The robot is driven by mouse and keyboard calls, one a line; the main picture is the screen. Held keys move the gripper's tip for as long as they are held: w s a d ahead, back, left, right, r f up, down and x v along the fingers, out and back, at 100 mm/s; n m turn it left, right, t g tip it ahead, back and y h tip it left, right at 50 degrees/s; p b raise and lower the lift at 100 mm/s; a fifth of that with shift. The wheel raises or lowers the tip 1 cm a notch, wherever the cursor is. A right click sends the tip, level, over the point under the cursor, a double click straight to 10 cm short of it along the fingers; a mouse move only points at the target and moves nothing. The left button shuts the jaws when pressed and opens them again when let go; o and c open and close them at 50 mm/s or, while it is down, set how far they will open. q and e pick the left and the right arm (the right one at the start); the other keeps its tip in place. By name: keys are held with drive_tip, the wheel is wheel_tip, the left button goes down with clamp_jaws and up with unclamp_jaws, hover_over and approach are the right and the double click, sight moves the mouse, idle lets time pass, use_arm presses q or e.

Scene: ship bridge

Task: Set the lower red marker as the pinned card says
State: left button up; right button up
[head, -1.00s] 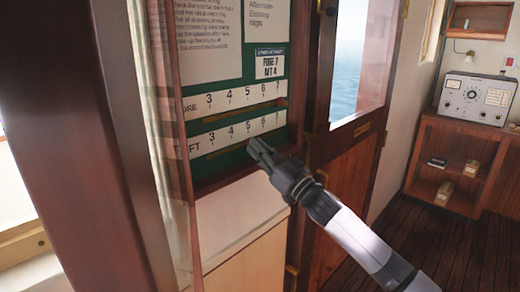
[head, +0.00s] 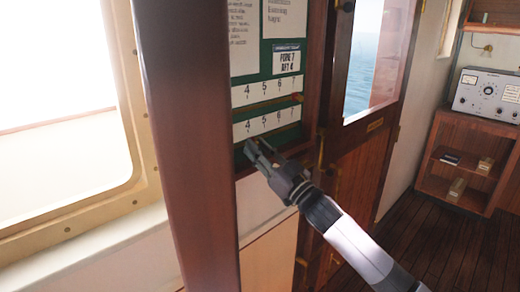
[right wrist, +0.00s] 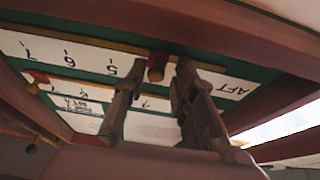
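The pinned card (head: 287,60) on the green board reads FORE 7, AFT 4. The upper red marker (head: 298,97) sits at the right end of the upper scale (head: 270,88), by 7; the right wrist view shows it too (right wrist: 38,78). The lower scale (head: 270,123) is marked AFT in the upside-down right wrist view. The lower red marker (right wrist: 157,68) stands at about 4, past the 5; my gripper hides it in the head view. My right gripper (head: 256,146) is open below the lower scale. Its fingertips (right wrist: 160,64) appear either side of the lower marker, with gaps visible.
A dark wooden post (head: 170,130) covers the board's left part. A wooden door (head: 365,165) with a window stands right of the board. A grey instrument (head: 488,93) rests on a shelf unit (head: 465,165) farther right.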

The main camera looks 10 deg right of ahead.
drive_tip(key=shift+o, duration=0.6)
drive_tip(key=shift+d, duration=0.1)
drive_tip(key=v, duration=1.2)
